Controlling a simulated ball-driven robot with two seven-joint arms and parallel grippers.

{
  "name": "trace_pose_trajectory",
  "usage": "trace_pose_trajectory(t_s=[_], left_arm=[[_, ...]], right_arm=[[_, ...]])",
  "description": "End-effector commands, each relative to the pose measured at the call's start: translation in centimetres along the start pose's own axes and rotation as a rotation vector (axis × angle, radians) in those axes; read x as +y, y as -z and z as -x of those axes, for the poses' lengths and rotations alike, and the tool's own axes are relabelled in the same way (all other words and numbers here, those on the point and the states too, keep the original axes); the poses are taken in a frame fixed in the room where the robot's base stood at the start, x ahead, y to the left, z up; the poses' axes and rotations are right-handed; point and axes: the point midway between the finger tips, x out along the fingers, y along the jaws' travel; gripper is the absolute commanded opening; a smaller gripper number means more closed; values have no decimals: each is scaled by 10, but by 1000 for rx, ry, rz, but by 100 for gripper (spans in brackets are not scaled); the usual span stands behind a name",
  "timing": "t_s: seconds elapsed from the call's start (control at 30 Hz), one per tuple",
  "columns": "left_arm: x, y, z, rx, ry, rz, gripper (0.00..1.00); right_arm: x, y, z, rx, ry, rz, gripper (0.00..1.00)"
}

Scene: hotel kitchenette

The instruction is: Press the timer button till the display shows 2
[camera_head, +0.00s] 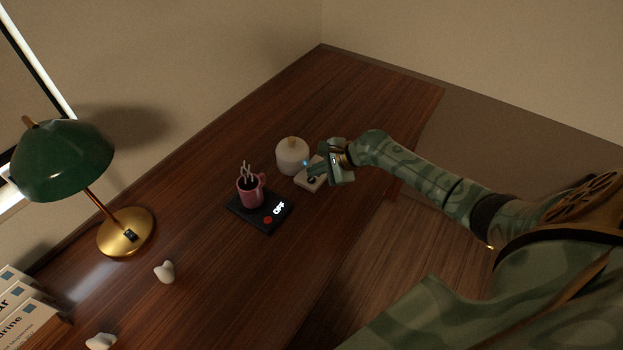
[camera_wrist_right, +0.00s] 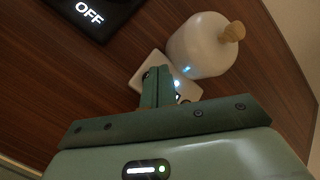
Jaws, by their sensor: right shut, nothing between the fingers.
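A small white box (camera_head: 302,184) lies on the wooden desk below my right gripper (camera_head: 316,171). It has a dark round part on top. In the right wrist view my fingers (camera_wrist_right: 157,72) are shut, empty and cover much of the white box (camera_wrist_right: 143,80); a small light shows beside them, too small to read. I cannot tell whether the fingertips touch the box. A black pad (camera_head: 244,220) nearby has a red button (camera_head: 267,220) and a lit display (camera_head: 279,208) reading OFF; the display also shows in the right wrist view (camera_wrist_right: 90,13). My left gripper is not in view.
A pink mug (camera_head: 250,193) holding pale sticks stands on the black pad. A round white jar (camera_head: 291,156) with a wooden knob stands close to the white box. A green lamp (camera_head: 62,160) with a brass base is at left. The far desk top is clear.

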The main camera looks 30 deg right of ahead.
Motion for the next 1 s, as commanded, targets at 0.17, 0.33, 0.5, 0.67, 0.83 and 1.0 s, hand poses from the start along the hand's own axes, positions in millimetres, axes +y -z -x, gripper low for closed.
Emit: trace_pose_trajectory(t_s=[0.17,0.33,0.5,0.67,0.83,1.0], left_arm=[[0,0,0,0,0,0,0],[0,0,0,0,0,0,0],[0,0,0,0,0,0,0],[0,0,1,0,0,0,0],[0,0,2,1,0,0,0],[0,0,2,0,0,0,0]], right_arm=[[0,0,0,0,0,0,0],[0,0,0,0,0,0,0],[0,0,0,0,0,0,0],[1,1,-2,0,0,-1,0],[4,3,-5,-1,0,0,0],[4,4,-6,0,0,0,0]])
